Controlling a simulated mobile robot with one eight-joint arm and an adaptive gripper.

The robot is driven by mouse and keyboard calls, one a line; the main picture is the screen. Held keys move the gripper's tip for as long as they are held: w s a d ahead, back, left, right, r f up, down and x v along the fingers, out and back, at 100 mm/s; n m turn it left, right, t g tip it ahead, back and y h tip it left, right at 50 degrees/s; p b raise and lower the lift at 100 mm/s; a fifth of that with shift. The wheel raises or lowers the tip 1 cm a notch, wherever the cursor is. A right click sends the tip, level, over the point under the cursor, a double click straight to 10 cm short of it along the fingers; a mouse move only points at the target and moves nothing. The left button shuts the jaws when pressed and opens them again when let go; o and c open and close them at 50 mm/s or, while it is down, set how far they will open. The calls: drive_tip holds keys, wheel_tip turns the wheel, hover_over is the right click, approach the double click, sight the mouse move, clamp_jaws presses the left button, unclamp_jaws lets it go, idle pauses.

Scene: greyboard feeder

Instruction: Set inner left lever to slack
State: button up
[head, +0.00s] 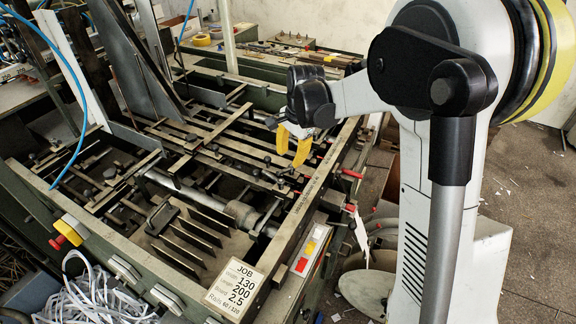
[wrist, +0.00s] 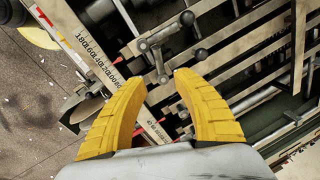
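My gripper (head: 293,148) has two yellow fingers and hangs over the right rail of the feeder. In the wrist view the fingertips of my gripper (wrist: 163,82) are apart, with nothing held between them. A grey metal lever (wrist: 171,36) with ball knobs lies just beyond the fingertips. In the head view small dark-knobbed levers (head: 268,161) sit left of and below my fingers. I cannot tell which is the inner left lever, nor its setting.
A numbered scale rail (wrist: 85,48) runs beside the levers. Red-tipped rods (head: 352,174) stick out on the feeder's right side. A JOB card (head: 236,288) lies on the front corner. Metal bars (head: 215,130) cross the feeder bed close to my gripper.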

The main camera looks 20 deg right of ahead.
drive_tip(key=r, duration=0.3)
drive_tip(key=s+r, duration=0.1)
drive_tip(key=r, duration=0.1)
drive_tip(key=shift+d+r, duration=0.25)
drive_tip(key=shift+r, duration=0.1)
drive_tip(key=s+a+r+n+t+b, duration=0.2)
drive_tip(key=s+n+b, duration=0.3)
drive_tip(key=s, duration=0.8)
drive_tip(key=s+f+n+t+b, duration=0.1)
drive_tip(key=s+f+n, duration=0.2)
drive_tip(key=s, duration=0.2)
drive_tip(key=s+f+n+t+h+b, duration=0.1)
drive_tip(key=s+f+n+t+b, duration=0.1)
drive_tip(key=s+n, duration=0.2)
drive_tip(key=shift+s+a+f+n, duration=0.15)
drive_tip(key=shift+s+f+n, duration=0.2)
drive_tip(key=shift+s, duration=0.9)
